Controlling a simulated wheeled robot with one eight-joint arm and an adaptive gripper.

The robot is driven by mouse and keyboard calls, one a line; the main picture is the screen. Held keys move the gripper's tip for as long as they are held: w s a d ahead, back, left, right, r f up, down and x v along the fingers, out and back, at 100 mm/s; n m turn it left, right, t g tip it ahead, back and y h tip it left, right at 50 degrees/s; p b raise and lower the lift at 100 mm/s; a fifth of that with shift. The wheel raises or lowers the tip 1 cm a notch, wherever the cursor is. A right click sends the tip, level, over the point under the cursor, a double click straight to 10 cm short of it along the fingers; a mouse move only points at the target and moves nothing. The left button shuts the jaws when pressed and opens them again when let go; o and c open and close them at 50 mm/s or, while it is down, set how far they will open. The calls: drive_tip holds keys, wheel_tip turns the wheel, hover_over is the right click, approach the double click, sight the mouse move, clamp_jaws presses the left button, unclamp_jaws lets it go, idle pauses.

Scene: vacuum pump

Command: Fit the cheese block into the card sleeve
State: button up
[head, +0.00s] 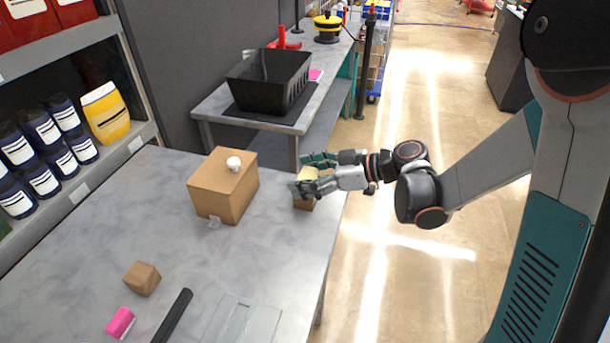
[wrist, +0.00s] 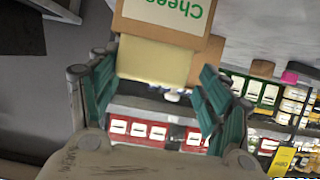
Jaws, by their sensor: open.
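The pale yellow cheese block (head: 309,173) is at the right edge of the grey table, above the brown card sleeve (head: 303,203). In the wrist view, the cheese block (wrist: 152,60) lines up with the sleeve (wrist: 165,32), which has a white and green "Cheese" label. The block looks partly inside the sleeve's opening, with a broad part sticking out; how deep it sits is hidden. My gripper (head: 311,174) is open, with its teal fingers on either side of the block. In the wrist view, a gap shows between the block and the right finger.
A larger cardboard box (head: 222,188) with a white knob (head: 233,163) stands left of the sleeve. A small brown block (head: 142,278), a pink block (head: 121,322) and a black bar (head: 172,316) lie nearer. A black crate (head: 268,80) sits on the table behind. Mid-table is clear.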

drive_tip(key=p+v, duration=0.3)
drive_tip(key=v, duration=0.9)
drive_tip(key=shift+a, duration=0.15)
